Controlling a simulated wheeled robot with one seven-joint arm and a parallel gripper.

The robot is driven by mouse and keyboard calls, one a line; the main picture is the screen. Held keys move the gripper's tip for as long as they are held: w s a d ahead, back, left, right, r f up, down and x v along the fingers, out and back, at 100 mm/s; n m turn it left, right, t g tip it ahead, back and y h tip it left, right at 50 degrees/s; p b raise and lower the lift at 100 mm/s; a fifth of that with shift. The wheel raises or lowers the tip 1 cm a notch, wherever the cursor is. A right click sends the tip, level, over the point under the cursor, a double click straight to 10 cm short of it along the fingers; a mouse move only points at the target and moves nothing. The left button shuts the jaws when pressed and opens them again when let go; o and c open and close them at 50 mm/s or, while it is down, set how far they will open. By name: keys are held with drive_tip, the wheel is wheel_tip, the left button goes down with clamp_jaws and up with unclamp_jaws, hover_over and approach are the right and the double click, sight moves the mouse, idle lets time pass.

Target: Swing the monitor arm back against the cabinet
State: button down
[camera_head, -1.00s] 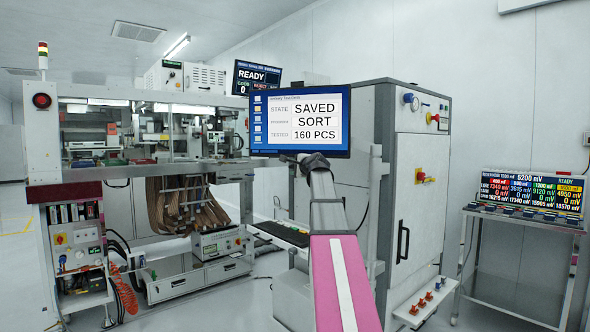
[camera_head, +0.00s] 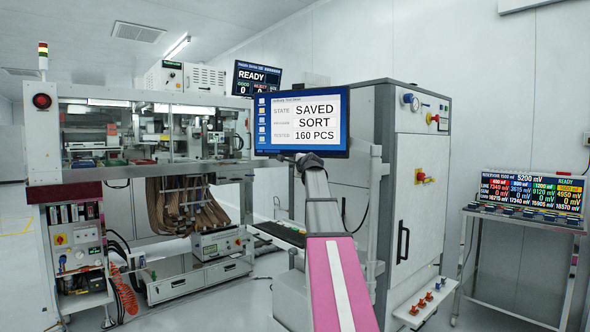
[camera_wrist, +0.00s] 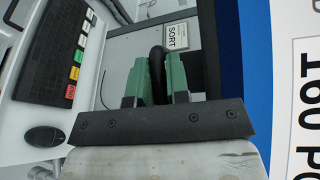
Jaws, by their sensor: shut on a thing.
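The monitor (camera_head: 303,122) has a blue frame and reads SAVED, SORT, 160 PCS. It stands in front of the left side of the tall grey cabinet (camera_head: 421,205). The swing arm behind the monitor is hidden. My gripper (camera_head: 309,158) is at the monitor's lower edge, with my arm reaching up to it from below. In the wrist view, my gripper's green fingers (camera_wrist: 158,78) are shut on a dark curved handle (camera_wrist: 157,62). The monitor's blue edge and white screen (camera_wrist: 303,95) fill the right side of that view.
A keyboard (camera_wrist: 62,45) and a dark mouse (camera_wrist: 44,136) lie beside the gripper in the wrist view. The test machine (camera_head: 150,180) stands at left. A cart with a readings display (camera_head: 530,195) stands at right. Clear floor (camera_head: 225,300) lies at front left.

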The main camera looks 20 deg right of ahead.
drive_tip(key=w+d+m+g+h, duration=0.1)
drive_tip(key=w+d+m+h, duration=0.4)
drive_tip(key=w+d, duration=0.5)
drive_tip(key=shift+w+g+h, duration=0.3)
drive_tip(key=shift+w+h, duration=0.85)
drive_tip(key=shift+h, duration=0.15)
drive_tip(key=shift+d, duration=0.1)
drive_tip(key=c, duration=1.1)
unclamp_jaws()
drive_tip(key=shift+w+d, duration=0.1)
drive_tip(key=shift+w, duration=0.05)
drive_tip(key=v, duration=1.1)
drive_tip(key=shift+f, duration=0.1)
